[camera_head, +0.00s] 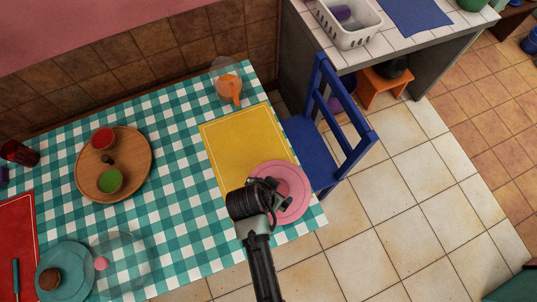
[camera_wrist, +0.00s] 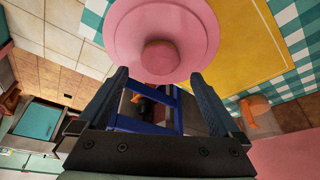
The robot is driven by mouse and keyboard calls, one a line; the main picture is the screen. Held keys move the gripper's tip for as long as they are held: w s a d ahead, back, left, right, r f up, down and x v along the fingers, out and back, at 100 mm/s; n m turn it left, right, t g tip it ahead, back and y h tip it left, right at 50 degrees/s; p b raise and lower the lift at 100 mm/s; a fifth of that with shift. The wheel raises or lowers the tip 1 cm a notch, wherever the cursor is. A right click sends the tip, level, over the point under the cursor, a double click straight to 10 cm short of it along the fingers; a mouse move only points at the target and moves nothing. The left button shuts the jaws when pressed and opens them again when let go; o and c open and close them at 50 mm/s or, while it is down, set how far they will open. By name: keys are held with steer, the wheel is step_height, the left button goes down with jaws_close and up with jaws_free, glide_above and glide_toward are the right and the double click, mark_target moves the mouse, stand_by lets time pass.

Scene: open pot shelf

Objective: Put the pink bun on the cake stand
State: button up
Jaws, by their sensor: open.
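A pink plate (camera_head: 294,178) lies at the right end of the table, partly hidden by my arm. My gripper (camera_head: 278,196) is over this plate. In the wrist view my gripper (camera_wrist: 159,77) is open and empty, the bun ahead between its fingertips. A small pink round thing (camera_head: 100,263), which looks like a pink bun, is at the left side of a clear glass round (camera_head: 130,262), possibly the cake stand. I cannot tell whether it is on the glass.
A teal plate (camera_head: 72,255) with a brown bun (camera_head: 48,279) is at lower left, by a red mat (camera_head: 18,225). A wooden tray (camera_head: 135,145) holds two small bowls. A yellow mat (camera_head: 235,140), an orange-and-clear jug (camera_head: 228,88) and a blue chair (camera_head: 318,130) are nearby.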

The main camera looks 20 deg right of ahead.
steer(key=v, duration=0.6)
steer(key=w+a+r+n+t, duration=0.15)
steer(key=w+r+t, duration=0.25)
steer(key=w+r, duration=0.5)
steer(key=w+r+n+t, duration=0.2)
steer(key=w+r+t, duration=0.25)
steer(key=r, duration=0.75)
steer(key=w+r+n+t, duration=0.25)
steer(key=w+r, duration=0.45)
steer(key=r, duration=0.4)
steer(key=s+a+r+n+t+y, duration=0.15)
steer(key=r+t, duration=0.25)
steer(key=r, duration=0.8)
steer(key=s+a+r+n+t+y, duration=0.15)
steer(key=r+t, duration=0.25)
steer(key=r, duration=0.8)
steer(key=s+a+r+n+t, duration=0.2)
steer(key=s+r+t, duration=0.3)
steer(key=s+r, duration=0.4)
step_height(320, 180, up, 5)
steer(key=shift+r+t+y, duration=0.15)
steer(key=shift+t+y, duration=0.25)
